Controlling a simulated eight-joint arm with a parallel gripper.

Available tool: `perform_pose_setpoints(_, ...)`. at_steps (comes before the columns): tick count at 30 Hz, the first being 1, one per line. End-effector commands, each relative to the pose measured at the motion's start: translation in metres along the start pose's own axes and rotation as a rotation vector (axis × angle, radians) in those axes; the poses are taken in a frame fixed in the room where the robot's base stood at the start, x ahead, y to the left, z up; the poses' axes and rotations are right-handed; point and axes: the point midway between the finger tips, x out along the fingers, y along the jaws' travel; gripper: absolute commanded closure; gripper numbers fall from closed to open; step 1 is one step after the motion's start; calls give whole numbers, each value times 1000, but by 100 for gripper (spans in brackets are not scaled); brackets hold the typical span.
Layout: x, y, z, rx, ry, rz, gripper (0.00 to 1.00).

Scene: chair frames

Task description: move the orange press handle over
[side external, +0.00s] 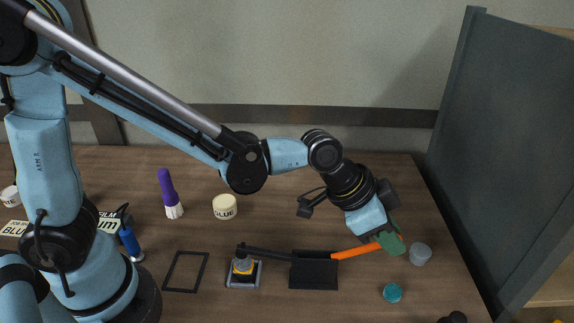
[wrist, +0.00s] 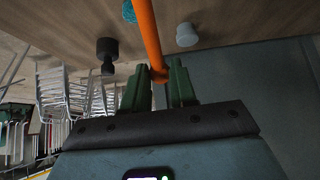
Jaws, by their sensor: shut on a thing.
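The orange press handle (side external: 352,253) is a thin rod on the right end of a black lever (side external: 268,252). The lever passes over a black plate (side external: 313,275), and its left end is above a small grey stand with a yellow-and-grey piece (side external: 243,267). My gripper (side external: 392,243), with green fingers, is at the right end of the handle, low over the table. In the wrist view the handle (wrist: 147,35) runs down to its end between my two fingers (wrist: 159,76). The fingers are closed on that end and partly hide it in the side view.
A pale grey cylinder (side external: 420,253) stands close right of my gripper, and a teal cylinder (side external: 392,293) is in front. A grey panel (side external: 495,150) borders the right side.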

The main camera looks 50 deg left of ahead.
Motion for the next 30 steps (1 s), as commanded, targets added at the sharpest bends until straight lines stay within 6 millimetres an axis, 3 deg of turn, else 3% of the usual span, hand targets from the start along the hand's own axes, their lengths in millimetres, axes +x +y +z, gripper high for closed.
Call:
perform_pose_setpoints(7,-13,0,-2,1,-5,0,90)
perform_pose_setpoints(20,-16,0,-3,0,-2,-1,91)
perform_pose_setpoints(30,-37,0,-1,1,-3,-1,91)
